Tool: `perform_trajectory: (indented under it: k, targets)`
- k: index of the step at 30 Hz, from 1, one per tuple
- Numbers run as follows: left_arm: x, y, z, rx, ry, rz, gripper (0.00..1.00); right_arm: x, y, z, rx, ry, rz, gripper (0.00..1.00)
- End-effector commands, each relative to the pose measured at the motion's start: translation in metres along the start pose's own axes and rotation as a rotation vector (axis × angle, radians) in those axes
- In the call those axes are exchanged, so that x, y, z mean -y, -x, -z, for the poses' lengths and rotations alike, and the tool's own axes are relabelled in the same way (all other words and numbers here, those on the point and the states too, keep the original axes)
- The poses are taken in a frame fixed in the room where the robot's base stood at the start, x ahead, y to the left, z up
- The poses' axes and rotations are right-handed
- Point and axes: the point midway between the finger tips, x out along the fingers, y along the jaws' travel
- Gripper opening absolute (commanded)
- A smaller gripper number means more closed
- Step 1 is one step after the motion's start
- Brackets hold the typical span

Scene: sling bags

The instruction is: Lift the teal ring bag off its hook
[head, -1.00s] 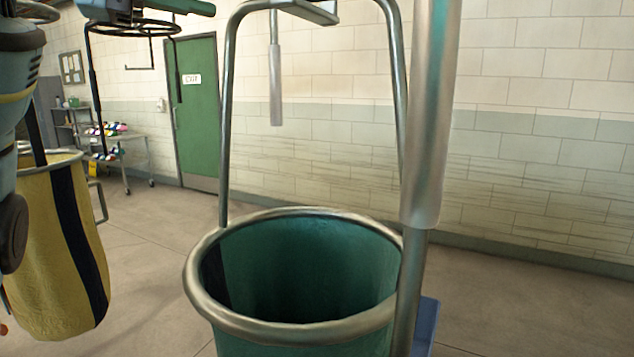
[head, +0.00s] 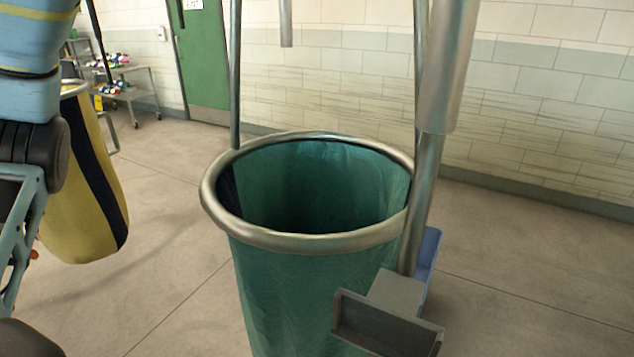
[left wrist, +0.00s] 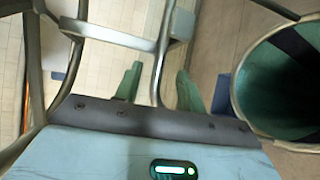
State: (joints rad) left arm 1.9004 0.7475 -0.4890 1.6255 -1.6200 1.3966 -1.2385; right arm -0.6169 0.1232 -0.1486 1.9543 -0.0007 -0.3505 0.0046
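The teal ring bag (head: 300,290) is an open, deep bag under a round metal rim, in the middle of the head view. Upright metal bars rise behind and beside it; its hook is out of the head view. In the left wrist view a teal bag with a metal ring (left wrist: 237,85) is at the right edge. There my left gripper (left wrist: 158,85) has its two green fingers apart, with a metal bar (left wrist: 163,50) seen in the gap; I cannot tell whether it lies between the fingers or beyond them. My right gripper is not in view.
A yellow bag with a black stripe (head: 88,200) hangs at the left, partly behind my left arm. A thick metal pole (head: 445,75) and a grey bracket (head: 388,318) stand close to the teal bag's right front. A cart (head: 130,95) stands far back left. The floor between is clear.

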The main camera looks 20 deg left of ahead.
Motion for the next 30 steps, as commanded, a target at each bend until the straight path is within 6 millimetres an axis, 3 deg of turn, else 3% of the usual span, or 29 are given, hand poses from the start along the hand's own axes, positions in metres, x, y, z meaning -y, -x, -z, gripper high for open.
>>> perform_trajectory:
  k: [6, 12, 22, 30]
  targets:
    - [-0.002, -0.025, -0.001, 0.001, -0.001, -0.002, 0.4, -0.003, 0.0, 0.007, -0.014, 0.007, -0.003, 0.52]
    - [-0.002, -0.027, 0.0, 0.0, -0.001, -0.002, 0.4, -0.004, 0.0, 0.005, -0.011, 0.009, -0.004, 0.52]
    - [-0.002, -0.027, 0.0, 0.0, -0.001, -0.002, 0.0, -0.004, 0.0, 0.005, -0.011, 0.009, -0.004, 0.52]
    - [-0.002, -0.027, 0.0, 0.0, -0.001, -0.002, 0.0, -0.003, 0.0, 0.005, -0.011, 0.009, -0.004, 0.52]
